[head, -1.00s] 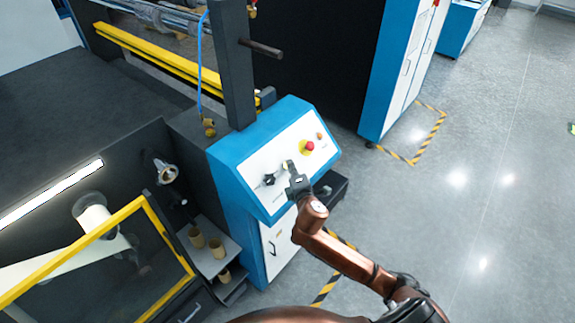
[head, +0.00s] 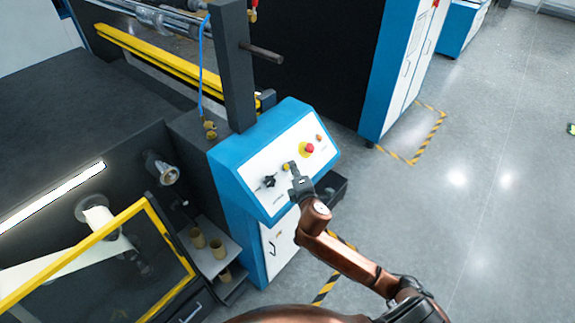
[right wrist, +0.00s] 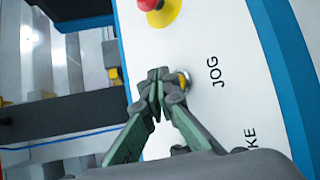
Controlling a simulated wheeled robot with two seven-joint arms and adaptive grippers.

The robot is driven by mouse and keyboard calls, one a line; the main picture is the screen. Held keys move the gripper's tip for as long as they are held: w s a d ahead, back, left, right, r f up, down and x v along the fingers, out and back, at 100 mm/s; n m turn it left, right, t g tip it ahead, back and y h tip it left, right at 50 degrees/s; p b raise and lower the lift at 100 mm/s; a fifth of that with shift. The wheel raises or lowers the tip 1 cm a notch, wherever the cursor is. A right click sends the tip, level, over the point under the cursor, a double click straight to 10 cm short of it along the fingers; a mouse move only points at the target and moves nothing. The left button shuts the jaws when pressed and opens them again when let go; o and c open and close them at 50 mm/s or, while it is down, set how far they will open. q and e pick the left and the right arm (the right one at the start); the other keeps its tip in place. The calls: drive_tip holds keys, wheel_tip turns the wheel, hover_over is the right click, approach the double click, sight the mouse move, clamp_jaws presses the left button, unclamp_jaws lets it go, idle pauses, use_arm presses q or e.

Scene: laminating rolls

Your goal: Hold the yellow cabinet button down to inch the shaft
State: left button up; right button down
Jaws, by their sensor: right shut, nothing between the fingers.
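The blue cabinet has a sloped white control panel (head: 270,206). Its yellow button (head: 287,167) is just beyond my right gripper (head: 292,170) in the head view. In the right wrist view, the yellow button (right wrist: 184,79) with a metal ring sits beside the word JOG. My right gripper (right wrist: 157,84) is shut and empty there, its tips just left of the button and partly covering it. I cannot tell whether the tips touch the button or whether it is pressed. My left gripper is not in view.
A red emergency stop (head: 309,148) on a yellow base sits farther up the panel, and a black knob (head: 269,181) lies left of the button. A dark post (head: 233,70) rises behind the cabinet. Open grey floor (head: 480,230) lies to the right.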

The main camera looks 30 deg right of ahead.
idle(0.3)
drive_tip(key=s+r+p, duration=0.1)
drive_tip(key=p, duration=0.1)
drive_tip(key=s+d+r+p, duration=0.1)
drive_tip(key=s+r+p, duration=0.1)
drive_tip(key=shift+s+d+r, duration=0.15)
drive_tip(key=shift+r, duration=0.1)
idle(0.3)
idle(0.5)
